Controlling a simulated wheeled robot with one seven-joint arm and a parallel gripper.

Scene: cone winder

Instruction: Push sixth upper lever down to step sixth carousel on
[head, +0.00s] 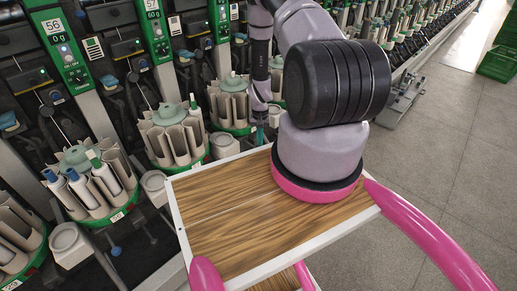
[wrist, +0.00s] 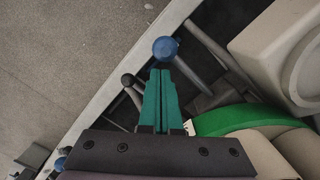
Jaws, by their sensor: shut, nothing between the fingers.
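In the wrist view my gripper (wrist: 160,74) has two teal fingers, shut and empty. A lever with a round blue knob (wrist: 165,48) is just beyond the fingertips; I cannot tell whether they touch. A carousel with a green rim (wrist: 222,119) fills the lower right. Which lever is the sixth upper one cannot be read here. In the head view my arm mostly hides the gripper, low near a carousel with beige pots (head: 230,105).
More carousels (head: 172,137) line the winder, some holding bobbins (head: 77,184). Green numbered panels (head: 62,50) stand above them. A pale cup-shaped part (head: 222,145) sits beside one carousel. My wood-topped base is in front.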

